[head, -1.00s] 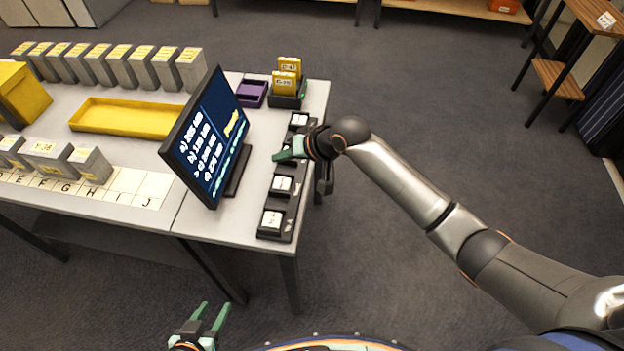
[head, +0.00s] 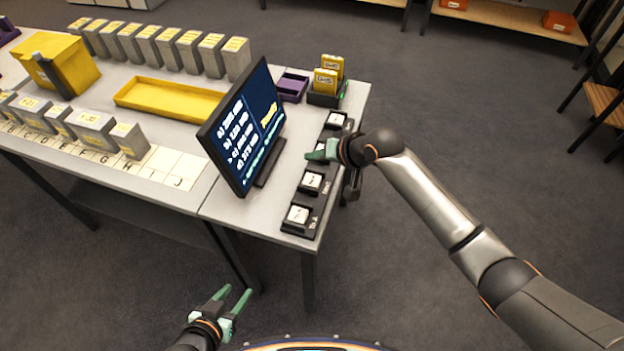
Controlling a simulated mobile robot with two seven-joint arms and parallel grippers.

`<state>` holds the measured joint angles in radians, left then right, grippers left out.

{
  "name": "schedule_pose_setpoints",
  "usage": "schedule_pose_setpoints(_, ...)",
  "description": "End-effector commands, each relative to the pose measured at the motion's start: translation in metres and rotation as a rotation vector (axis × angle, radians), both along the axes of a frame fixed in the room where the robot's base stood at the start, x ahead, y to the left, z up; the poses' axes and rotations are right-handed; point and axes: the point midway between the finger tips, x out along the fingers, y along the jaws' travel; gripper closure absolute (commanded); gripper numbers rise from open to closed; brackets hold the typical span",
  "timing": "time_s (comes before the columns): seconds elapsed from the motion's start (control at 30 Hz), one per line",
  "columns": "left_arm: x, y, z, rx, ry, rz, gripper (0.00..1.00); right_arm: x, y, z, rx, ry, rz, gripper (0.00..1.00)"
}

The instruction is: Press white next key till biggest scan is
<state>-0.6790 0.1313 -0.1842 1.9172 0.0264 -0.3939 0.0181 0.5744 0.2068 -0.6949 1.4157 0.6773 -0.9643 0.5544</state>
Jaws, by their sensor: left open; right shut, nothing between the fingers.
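A black strip of white keys lies along the right end of the table. The nearest white key (head: 298,214) and another white key (head: 312,181) show clear, as does the far white key (head: 336,119). My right gripper (head: 314,154) is shut and empty, over the strip between the far key and the middle ones; it hides the key under it, and I cannot tell if it touches. The monitor (head: 243,127) shows a list of several lines with a small arrow mark and a yellow picture; the text is too small to read surely. My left gripper (head: 232,299) is open and empty, off the table's front.
A yellow tray (head: 123,104), a yellow box (head: 83,68), grey archival boxes (head: 198,55) and a lettered strip (head: 178,170) are on the table (head: 226,210). A purple tray (head: 293,86) and a black holder with yellow cartridges (head: 326,80) stand behind the keys.

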Motion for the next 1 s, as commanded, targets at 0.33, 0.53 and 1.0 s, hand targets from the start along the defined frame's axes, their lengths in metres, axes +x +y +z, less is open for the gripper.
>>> schedule_pose_setpoints(0.33,-0.002,0.000,-0.052,0.001,0.007,0.000,0.50,0.000,0.000,-0.051,0.000,0.001,0.000,1.00)
schedule_pose_setpoints(0.53,-0.002,0.000,-0.056,0.001,0.006,0.000,0.50,0.000,0.000,-0.062,0.001,0.000,0.001,1.00)
schedule_pose_setpoints(1.0,-0.001,0.000,-0.054,0.001,0.003,0.000,0.50,0.000,0.000,-0.063,0.001,0.000,0.001,1.00)
